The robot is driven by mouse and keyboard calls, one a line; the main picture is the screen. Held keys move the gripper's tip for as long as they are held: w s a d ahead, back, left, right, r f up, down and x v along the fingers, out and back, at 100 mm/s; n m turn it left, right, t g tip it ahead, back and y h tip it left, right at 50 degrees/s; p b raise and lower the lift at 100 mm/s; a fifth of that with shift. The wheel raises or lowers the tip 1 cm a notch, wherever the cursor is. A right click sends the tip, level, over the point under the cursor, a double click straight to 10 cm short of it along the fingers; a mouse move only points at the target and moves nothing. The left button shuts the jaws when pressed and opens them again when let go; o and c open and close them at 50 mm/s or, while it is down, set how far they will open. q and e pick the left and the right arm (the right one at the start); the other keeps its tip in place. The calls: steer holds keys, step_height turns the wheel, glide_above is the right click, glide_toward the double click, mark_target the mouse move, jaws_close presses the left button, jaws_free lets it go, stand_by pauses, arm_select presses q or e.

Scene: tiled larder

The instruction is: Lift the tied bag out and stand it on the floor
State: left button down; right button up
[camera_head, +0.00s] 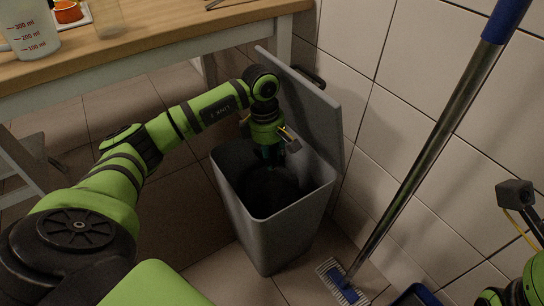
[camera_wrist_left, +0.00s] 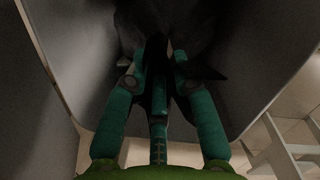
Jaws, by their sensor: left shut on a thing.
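A grey bin (camera_head: 262,240) stands on the floor with its lid (camera_head: 318,115) raised against the wall. The dark tied bag (camera_head: 262,192) is inside the bin, low and hard to make out in shadow. My left gripper (camera_head: 269,158) reaches down into the bin mouth from above. In the left wrist view the green fingers of the left gripper (camera_wrist_left: 157,72) are closed on the bag's gathered top, and a dark flap of the bag (camera_wrist_left: 205,70) sticks out beside them. Part of my right arm shows at the lower right; its fingers are out of view.
A wooden table (camera_head: 150,35) with a measuring cup (camera_head: 28,30) stands at the upper left. A mop (camera_head: 430,150) leans right of the bin, its head (camera_head: 340,283) on the floor. A blue container (camera_head: 415,296) is at the bottom right. Tiled walls close off the back.

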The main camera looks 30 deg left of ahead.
arm_select(q)
steer(key=shift+r, duration=0.3)
steer(key=shift+r+p, duration=1.9)
steer(key=shift+r, duration=0.6)
steer(key=shift+r+p, duration=1.95)
steer(key=shift+r, duration=0.6)
steer(key=shift+r+p, duration=1.95)
steer(key=shift+r, duration=0.55)
